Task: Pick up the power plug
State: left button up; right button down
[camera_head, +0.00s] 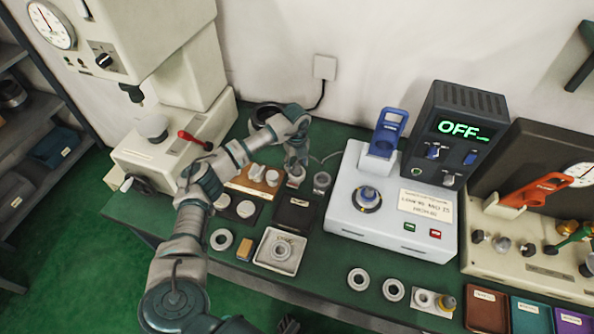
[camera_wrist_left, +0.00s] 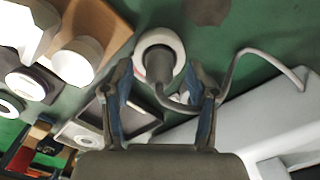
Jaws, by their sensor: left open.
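The power plug (camera_wrist_left: 158,65) looks like a grey cylinder standing in a round white holder, with a grey cable leading off to the right in the left wrist view. In the head view what seems to be the same plug (camera_head: 322,181) stands on the green bench, left of the white box. My left gripper (camera_wrist_left: 161,82) is open, with one blue-padded finger on each side of the plug's line and nothing clamped. In the head view my left gripper (camera_head: 296,178) points down just left of the plug. Contact cannot be told. My right gripper is not clearly seen.
A white box with a blue-handled part (camera_head: 386,130) and an OFF display (camera_head: 466,128) stand close on the right. A wooden block with white knobs (camera_head: 255,180), a dark tray (camera_head: 296,213) and a light tray with a ring (camera_head: 278,252) crowd the left and front. A press (camera_head: 165,130) stands further left.

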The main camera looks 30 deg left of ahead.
pick_arm(q)
jog(key=shift+f, duration=0.5)
grip_shut()
jog(key=shift+r, duration=0.1)
